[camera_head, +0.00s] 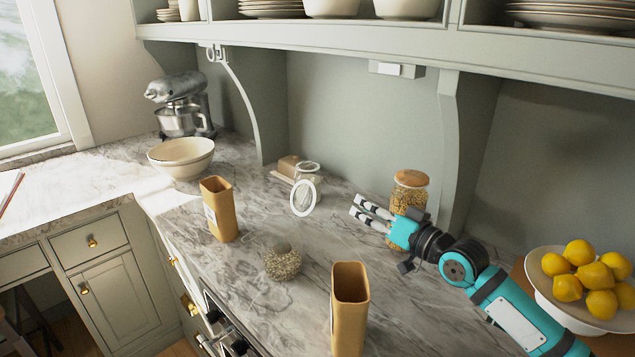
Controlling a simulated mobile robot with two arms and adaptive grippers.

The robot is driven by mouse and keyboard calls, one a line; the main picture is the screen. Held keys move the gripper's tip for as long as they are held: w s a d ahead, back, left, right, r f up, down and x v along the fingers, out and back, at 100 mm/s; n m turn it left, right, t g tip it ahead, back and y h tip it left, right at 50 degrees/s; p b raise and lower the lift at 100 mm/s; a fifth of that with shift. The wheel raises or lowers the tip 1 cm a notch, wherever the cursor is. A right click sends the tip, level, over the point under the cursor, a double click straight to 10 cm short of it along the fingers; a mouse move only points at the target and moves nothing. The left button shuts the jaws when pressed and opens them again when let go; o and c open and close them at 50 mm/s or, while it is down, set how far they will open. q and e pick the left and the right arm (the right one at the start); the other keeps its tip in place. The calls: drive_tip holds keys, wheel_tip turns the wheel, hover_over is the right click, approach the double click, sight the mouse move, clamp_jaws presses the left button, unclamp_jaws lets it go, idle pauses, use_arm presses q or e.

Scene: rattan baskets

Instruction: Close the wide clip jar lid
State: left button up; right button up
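The wide clip jar (309,176) is clear glass and stands upright near the back of the marble counter. Its round lid (303,198) with a white ring hangs open on the front side of the jar, facing the camera. My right gripper (356,206) comes in from the right, to the right of the jar and lid and apart from them. Its two fingers are spread with a gap between them, and nothing shows in it. My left gripper is not in view.
A jar with a wooden lid (410,178) stands close behind my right gripper. Two tan open containers (222,215) (350,300) and a round textured jar (282,263) stand toward the front. A lemon bowl (545,290) is at right. A cream bowl (180,160) and mixer (180,105) are at left.

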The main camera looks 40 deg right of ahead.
sight(306, 195)
drive_tip(key=w+p, duration=0.4)
drive_tip(key=w, duration=1.2)
drive_tip(key=shift+w+r, duration=0.15)
drive_tip(key=shift+w, duration=0.05)
drive_tip(key=shift+a, duration=0.1)
clamp_jaws()
